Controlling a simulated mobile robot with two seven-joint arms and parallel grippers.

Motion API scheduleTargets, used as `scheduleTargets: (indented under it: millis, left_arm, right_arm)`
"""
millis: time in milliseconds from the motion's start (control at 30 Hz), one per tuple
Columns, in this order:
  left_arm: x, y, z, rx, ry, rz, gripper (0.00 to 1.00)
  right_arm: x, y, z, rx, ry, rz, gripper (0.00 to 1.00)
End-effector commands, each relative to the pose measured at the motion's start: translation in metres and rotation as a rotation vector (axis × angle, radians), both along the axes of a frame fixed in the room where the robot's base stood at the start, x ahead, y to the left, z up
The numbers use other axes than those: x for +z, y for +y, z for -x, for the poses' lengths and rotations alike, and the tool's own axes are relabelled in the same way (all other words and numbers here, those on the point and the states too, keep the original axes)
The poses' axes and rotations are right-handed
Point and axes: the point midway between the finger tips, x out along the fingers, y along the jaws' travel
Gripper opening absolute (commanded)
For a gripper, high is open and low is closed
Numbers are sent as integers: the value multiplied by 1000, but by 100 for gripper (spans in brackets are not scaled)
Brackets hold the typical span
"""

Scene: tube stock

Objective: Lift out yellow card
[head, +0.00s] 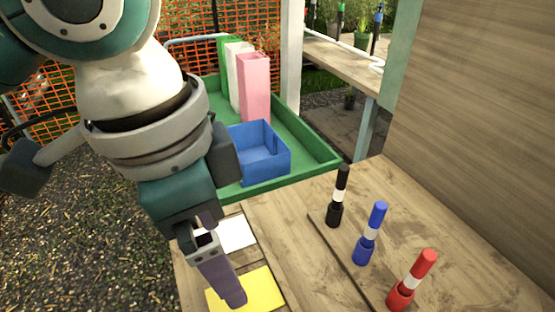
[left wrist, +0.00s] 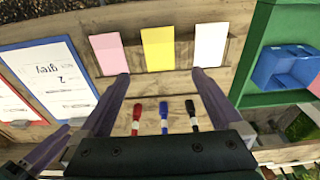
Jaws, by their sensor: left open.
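The yellow card (head: 262,288) lies in a shallow wooden tray at the table's left side. In the left wrist view the yellow card (left wrist: 157,49) is the middle one, between a pink card (left wrist: 108,53) and a white card (left wrist: 210,45). My left gripper (head: 222,280) is above the cards, pointing down, with its finger partly in front of the yellow card. In the left wrist view my left gripper (left wrist: 160,76) is open and empty, its fingers spread either side of the yellow card. A purple finger of my right gripper (left wrist: 48,148) seems to show at lower left.
Black (head: 338,197), blue (head: 371,234) and red (head: 412,281) tubes stand on the table to the right. A green tray (head: 310,150) behind holds a blue bin (head: 262,165) and tall green, white and pink boxes. A sheet marked "grey" (left wrist: 52,82) lies left of the cards.

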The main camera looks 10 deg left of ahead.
Motion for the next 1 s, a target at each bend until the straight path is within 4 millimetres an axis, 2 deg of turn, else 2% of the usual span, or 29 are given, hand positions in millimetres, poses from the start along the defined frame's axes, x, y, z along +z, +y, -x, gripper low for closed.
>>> scheduleTargets:
  millis: [300, 467, 700, 800, 1000]
  left_arm:
    - [-42, -3, -3, 0, 4, -4, 100]
    - [-56, -5, -4, -1, 4, -4, 100]
    - [-92, -10, -7, -1, 3, -5, 100]
    - [-99, -11, -8, -1, 1, -4, 100]
    - [-99, -11, -8, -2, 1, -3, 100]
  right_arm:
    - [-11, 0, 5, 0, 14, -1, 45]
    - [-12, 0, 5, 0, 14, -1, 45]
    - [-18, 0, 4, 1, 12, 0, 45]
    - [-18, 0, 4, 1, 11, 0, 45]
    - [-18, 0, 3, 1, 9, 0, 45]
